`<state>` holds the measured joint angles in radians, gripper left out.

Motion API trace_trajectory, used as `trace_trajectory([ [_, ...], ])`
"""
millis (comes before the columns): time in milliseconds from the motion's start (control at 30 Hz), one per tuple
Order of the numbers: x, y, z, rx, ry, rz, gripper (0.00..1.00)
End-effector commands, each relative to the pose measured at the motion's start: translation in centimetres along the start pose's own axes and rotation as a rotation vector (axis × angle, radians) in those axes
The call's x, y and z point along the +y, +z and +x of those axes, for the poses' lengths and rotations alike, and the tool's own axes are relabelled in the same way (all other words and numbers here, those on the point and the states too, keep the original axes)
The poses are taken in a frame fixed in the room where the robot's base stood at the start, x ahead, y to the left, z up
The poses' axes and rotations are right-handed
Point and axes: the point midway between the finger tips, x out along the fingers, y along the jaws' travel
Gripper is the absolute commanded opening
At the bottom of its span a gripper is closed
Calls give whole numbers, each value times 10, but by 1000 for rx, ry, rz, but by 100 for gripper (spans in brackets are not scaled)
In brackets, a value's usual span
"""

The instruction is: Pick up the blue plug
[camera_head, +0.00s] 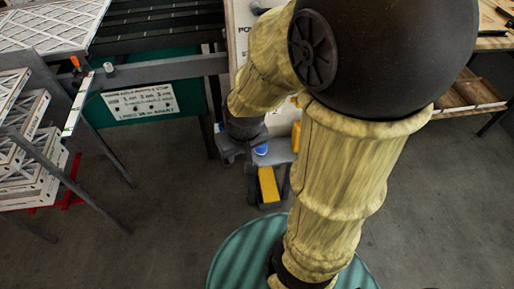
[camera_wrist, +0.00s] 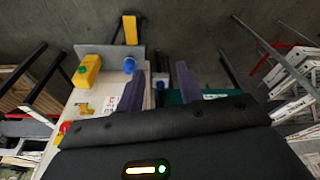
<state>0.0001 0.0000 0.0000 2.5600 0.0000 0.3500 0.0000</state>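The blue plug (camera_head: 262,149) shows as a small blue spot just right of my gripper in the head view. In the wrist view the blue plug (camera_wrist: 129,66) is by the grey plate, just beyond the tip of my left-hand finger. My gripper (camera_wrist: 158,78) is open, with its two dark fingers well apart and no plug between them. In the head view my gripper (camera_head: 248,160) is small and partly hidden by my own wrist. I cannot tell whether a finger touches the plug.
A yellow container with a green cap (camera_wrist: 88,70) stands left of the plug, near a white board (camera_wrist: 88,98). A yellow bar (camera_wrist: 130,28) sticks out beyond the grey plate (camera_wrist: 108,51). A conveyor frame (camera_head: 160,68) and stacked white filters (camera_head: 28,150) are at the left.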

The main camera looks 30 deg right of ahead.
Motion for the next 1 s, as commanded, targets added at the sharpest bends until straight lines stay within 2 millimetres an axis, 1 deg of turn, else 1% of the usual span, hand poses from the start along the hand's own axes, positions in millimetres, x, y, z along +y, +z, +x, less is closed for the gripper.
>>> trace_trajectory([
  [100, 0, 0, 0, 0, 0, 0, 36],
  [167, 0, 0, 0, 1, 0, 1, 48],
  [200, 0, -1, 2, 3, -2, 5, 56],
  [267, -1, -4, 7, 10, -8, 20, 68],
  [367, -2, -14, 25, 35, -24, 77, 68],
  [467, 1, -31, 54, 83, -33, 174, 68],
  [533, 9, -46, 78, 127, -19, 261, 68],
  [600, 22, -60, 103, 176, 17, 353, 68],
  [667, 37, -69, 122, 217, 63, 427, 68],
  [700, 47, -74, 133, 241, 99, 472, 68],
  [733, 55, -77, 141, 258, 126, 500, 68],
  [800, 71, -81, 153, 289, 186, 557, 68],
  [900, 86, -83, 162, 317, 246, 604, 68],
  [1000, 92, -84, 162, 328, 267, 622, 68],
])
